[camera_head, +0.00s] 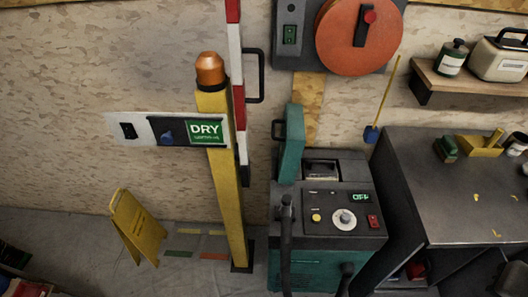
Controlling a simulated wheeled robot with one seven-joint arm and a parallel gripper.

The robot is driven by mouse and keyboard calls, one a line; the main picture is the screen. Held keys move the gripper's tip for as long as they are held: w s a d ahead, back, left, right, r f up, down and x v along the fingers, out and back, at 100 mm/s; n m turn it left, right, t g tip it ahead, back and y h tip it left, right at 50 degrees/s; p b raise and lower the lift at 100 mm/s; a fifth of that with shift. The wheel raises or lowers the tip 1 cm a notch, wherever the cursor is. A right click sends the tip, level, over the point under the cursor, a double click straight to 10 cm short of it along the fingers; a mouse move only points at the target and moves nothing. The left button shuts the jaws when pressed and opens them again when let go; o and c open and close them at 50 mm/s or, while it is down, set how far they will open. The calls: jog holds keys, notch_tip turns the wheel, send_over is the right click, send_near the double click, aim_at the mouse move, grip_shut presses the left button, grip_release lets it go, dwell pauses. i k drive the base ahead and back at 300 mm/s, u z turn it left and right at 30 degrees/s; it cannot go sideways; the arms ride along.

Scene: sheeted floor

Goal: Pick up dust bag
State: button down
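I cannot make out a dust bag for certain in the head camera view. A teal and black machine (320,262) stands on the floor right of centre. Its top panel has a white dial, small buttons and a green display that seems to read "OFF". A teal upright flap (292,145) with a black handle stands at its back left, beside a dark opening (321,170). Whether a bag is inside the machine is hidden. My gripper is not in view.
A yellow post (222,175) with an orange lamp and a red-white bar (237,100) stand left of the machine. A yellow floor sign (138,227) stands farther left. A dark workbench (450,180) closes off the right. Sheeted floor (190,275) is mostly clear at bottom left.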

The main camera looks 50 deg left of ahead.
aim_at(318, 170)
jog(key=k, duration=0.65)
jog(key=u, duration=1.45)
jog(key=i, duration=0.5)
jog(key=z, duration=0.45)
jog(key=k, duration=0.5)
jog(key=u, duration=0.6)
jog(key=i, duration=1.05)
jog(key=z, duration=0.05)
